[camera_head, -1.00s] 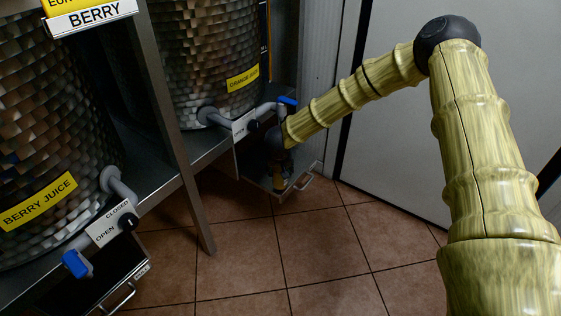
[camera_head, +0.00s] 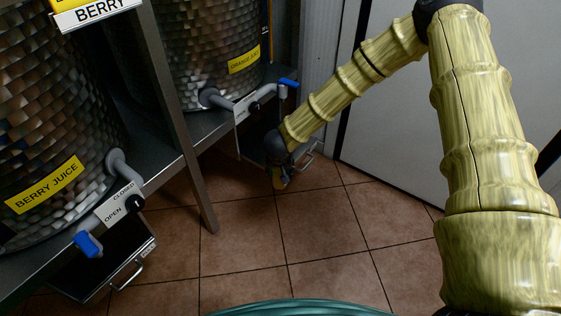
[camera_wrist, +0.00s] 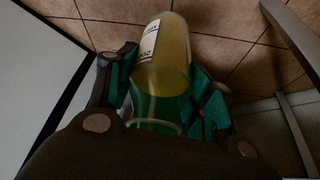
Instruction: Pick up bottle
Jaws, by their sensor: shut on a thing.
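The bottle (camera_wrist: 163,57) is clear, holds yellow-orange liquid and has a white label with dark print. In the wrist view it lies between the green-padded fingers of my gripper (camera_wrist: 160,92), which is shut on it. The lettering on the label is too small to read surely.
A steel tank labelled orange juice (camera_head: 205,55) and one labelled berry juice (camera_head: 50,150) stand on a metal shelf (camera_head: 180,160) at left. Their taps have blue handles. A shelf post (camera_head: 190,165) stands left of my gripper. The tiled floor (camera_head: 320,225) in front is clear.

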